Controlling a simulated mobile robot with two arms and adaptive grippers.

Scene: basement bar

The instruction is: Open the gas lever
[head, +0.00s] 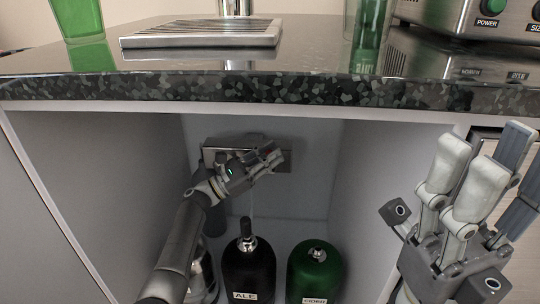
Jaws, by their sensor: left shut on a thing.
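A grey metal panel (213,155) is fixed to the back wall inside the open cabinet under the counter. My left gripper (266,160) reaches in from the lower left and is shut at the panel's right part, on what appears to be the gas lever. The lever is mostly hidden by the fingers, so I cannot tell its angle. My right gripper (478,185) is at the right, in front of the cabinet, fingers up and spread, open and empty.
A black bottle marked ALE (247,270) and a green bottle marked CIDER (315,272) stand on the cabinet floor below my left gripper. The dark speckled counter edge (250,90) runs above. A drip tray (200,40) and green glasses are on top.

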